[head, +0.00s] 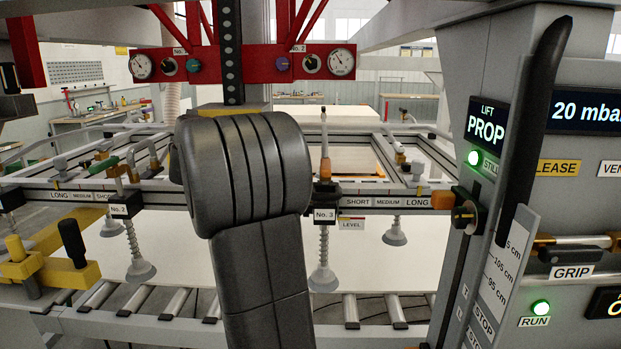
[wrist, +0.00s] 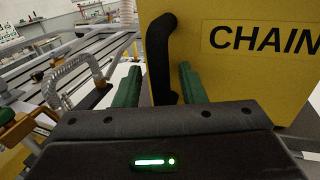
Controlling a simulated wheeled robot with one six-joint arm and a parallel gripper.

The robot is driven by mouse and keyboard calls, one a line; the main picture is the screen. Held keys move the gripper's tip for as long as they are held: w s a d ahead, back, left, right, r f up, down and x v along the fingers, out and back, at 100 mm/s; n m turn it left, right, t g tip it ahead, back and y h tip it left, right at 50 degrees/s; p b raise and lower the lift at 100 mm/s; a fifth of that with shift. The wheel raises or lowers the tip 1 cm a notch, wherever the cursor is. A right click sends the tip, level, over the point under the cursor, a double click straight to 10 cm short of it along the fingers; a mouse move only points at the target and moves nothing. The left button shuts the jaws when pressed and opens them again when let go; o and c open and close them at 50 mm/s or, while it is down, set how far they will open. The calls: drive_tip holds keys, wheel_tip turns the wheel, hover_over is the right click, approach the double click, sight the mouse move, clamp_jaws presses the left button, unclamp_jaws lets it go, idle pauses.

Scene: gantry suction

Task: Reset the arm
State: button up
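My gripper (wrist: 158,86) shows in the wrist view, with its two green fingers wide apart and a gap between them. A yellow box marked CHAIN (wrist: 238,62) stands close in front of it. The box's black upright handle (wrist: 160,55) lies in line with the gap, nearer the left finger. I cannot tell whether it is between the fingertips or beyond them, and no grip on it shows. In the head view my dark arm (head: 245,175) rises through the middle and hides part of the frame behind it. My gripper is not in the head view.
A gantry frame with suction cups (head: 322,278) hangs above a pale sheet (head: 180,250) over rollers (head: 350,311). A red gauge panel (head: 282,65) is overhead. A grey control column (head: 510,160) stands close on the right, with a black handle (head: 537,115).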

drive_tip(key=shift+w+a, duration=0.15)
drive_tip(key=shift+w, duration=0.4)
drive_tip(key=shift+s, duration=0.1)
drive_tip(key=b+v, duration=0.3)
drive_tip(key=v, duration=1)
drive_tip(key=p+x, duration=0.3)
drive_tip(key=x, duration=0.9)
drive_tip(key=shift+w+r, duration=0.1)
drive_tip(key=shift+w, duration=0.15)
drive_tip(key=shift+w+a, duration=0.1)
drive_tip(key=shift+w, duration=0.05)
drive_tip(key=s+d+n+g+y+p, duration=0.1)
drive_tip(key=s+d+n+g+y, duration=0.1)
drive_tip(key=s+d+y, duration=0.3)
drive_tip(key=s+d+n, duration=0.1)
drive_tip(key=s+d, duration=0.2)
drive_tip(key=s, duration=0.2)
drive_tip(key=shift+s+p, duration=0.3)
drive_tip(key=shift+p, duration=0.1)
